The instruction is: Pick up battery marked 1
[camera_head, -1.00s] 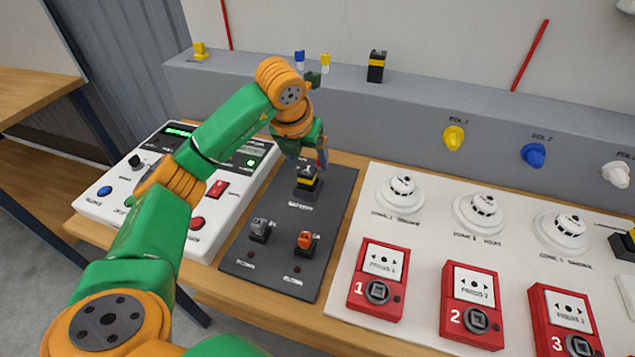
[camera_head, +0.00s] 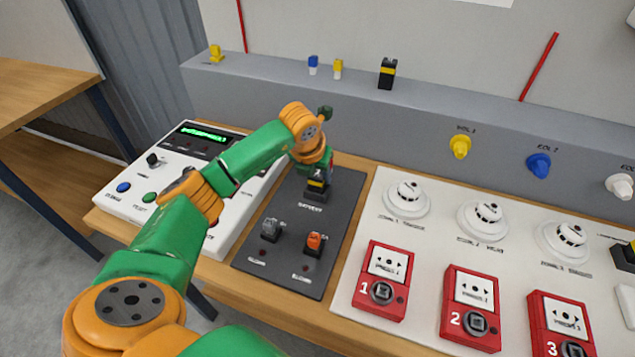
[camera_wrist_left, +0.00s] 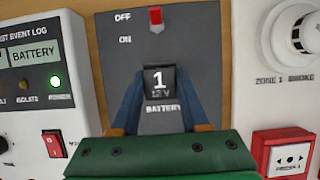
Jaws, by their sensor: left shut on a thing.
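The battery marked 1 (camera_wrist_left: 160,80) is a small black block with its "1" and "12 V" face toward the left wrist camera. In the head view the battery (camera_head: 317,181) shows a yellow band and is at the dark battery base on the grey panel (camera_head: 341,213). My left gripper (camera_wrist_left: 158,98) has its blue fingers on both sides of the battery and is shut on it. In the head view the left gripper (camera_head: 320,168) is at the battery, partly hidden by its own wrist. I cannot tell whether the battery is fully seated. My right gripper is not in view.
Another black-and-yellow block (camera_head: 387,73) stands on the grey ledge. The white control box (camera_head: 215,240) is left of the panel. Red call points (camera_head: 382,282) and white detectors (camera_head: 406,198) are to the right. A red OFF/ON switch (camera_wrist_left: 156,19) is beyond the battery.

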